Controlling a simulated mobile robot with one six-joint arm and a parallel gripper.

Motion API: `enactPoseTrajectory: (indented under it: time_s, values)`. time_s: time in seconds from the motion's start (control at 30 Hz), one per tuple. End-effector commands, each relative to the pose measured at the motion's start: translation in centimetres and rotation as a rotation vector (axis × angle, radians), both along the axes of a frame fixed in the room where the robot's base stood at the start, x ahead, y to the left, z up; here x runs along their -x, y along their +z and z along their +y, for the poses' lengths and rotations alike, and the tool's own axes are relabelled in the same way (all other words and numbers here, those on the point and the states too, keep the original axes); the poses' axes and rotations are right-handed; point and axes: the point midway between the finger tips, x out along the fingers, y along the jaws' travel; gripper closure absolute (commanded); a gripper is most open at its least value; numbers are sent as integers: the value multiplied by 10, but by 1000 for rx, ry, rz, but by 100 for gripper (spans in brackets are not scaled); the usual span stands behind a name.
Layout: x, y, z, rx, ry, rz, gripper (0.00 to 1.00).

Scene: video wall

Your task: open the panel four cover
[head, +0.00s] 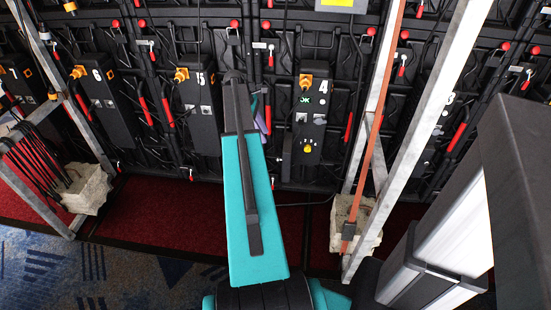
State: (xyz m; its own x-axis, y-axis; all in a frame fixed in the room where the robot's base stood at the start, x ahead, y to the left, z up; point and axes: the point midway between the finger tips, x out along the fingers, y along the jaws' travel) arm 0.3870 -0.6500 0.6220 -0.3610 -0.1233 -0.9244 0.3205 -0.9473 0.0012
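Panel four (313,122) is a dark upright box on the video wall, right of my raised arm, marked with a white 4. It has an orange connector (306,81) at the top, a small green lit display (305,99) and a yellow knob (307,148) lower down. I cannot tell from this angle whether its cover is shut. My teal arm link rises in the middle of the head view, left of panel four. Small teal and purple slivers show beside its upper end. My gripper is not clearly visible; the arm seems to hide it.
Red-handled latches and cables cover the wall. Metal struts with concrete weights (88,190) (355,225) stand left and right. An orange strap (379,100) runs along the right strut. Red carpet lies below.

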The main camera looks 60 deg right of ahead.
Motion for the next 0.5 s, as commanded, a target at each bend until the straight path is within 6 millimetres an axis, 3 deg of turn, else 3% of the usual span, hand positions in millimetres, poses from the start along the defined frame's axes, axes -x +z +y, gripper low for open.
enactPoseTrajectory:
  time_s: [0.5]
  values:
    - [4, -9, -1, -1, -1, 2, 62]
